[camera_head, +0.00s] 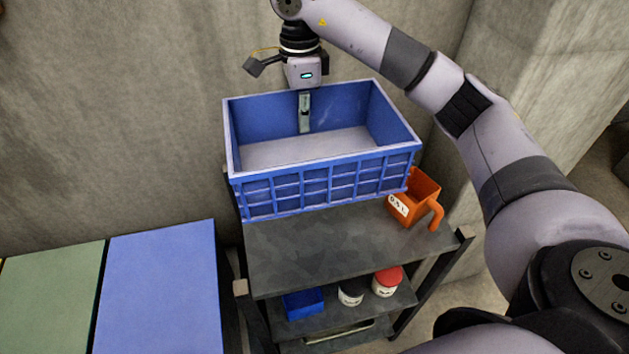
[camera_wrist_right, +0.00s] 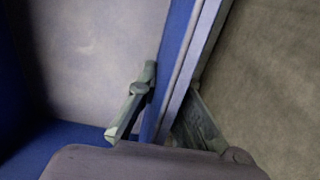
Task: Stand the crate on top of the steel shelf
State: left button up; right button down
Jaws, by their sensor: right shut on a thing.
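The blue crate (camera_head: 322,186) is upright and empty, with a pale floor inside, at the back of the steel shelf (camera_head: 335,245). Its base is hidden behind its front wall, so I cannot tell whether it rests on the top board or hangs just above it. My right gripper (camera_head: 304,112) comes down from above and is shut on the crate's back wall. In the right wrist view my right gripper (camera_wrist_right: 163,112) has one finger inside and one outside the crate's wall (camera_wrist_right: 177,60). My left gripper is not in view.
An orange measuring jug (camera_head: 415,200) stands on the top board, close to the crate's right side. Lower down are a small blue bin (camera_head: 302,303) and two tubs. Green and blue surfaces lie at left. The concrete wall is right behind. The board's front part is clear.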

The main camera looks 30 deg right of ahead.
aim_at(303, 147)
notch_tip(303, 147, down, 8)
jog(key=shift+a+r, duration=0.1)
jog(key=shift+r, duration=0.1)
notch_tip(303, 147, down, 8)
jog(key=shift+f, duration=0.65)
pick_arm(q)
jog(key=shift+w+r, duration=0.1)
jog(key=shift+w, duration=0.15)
pick_arm(e)
jog(key=shift+f, duration=0.15)
jog(key=c, duration=1.8)
grip_release()
jog(key=shift+o, duration=0.2)
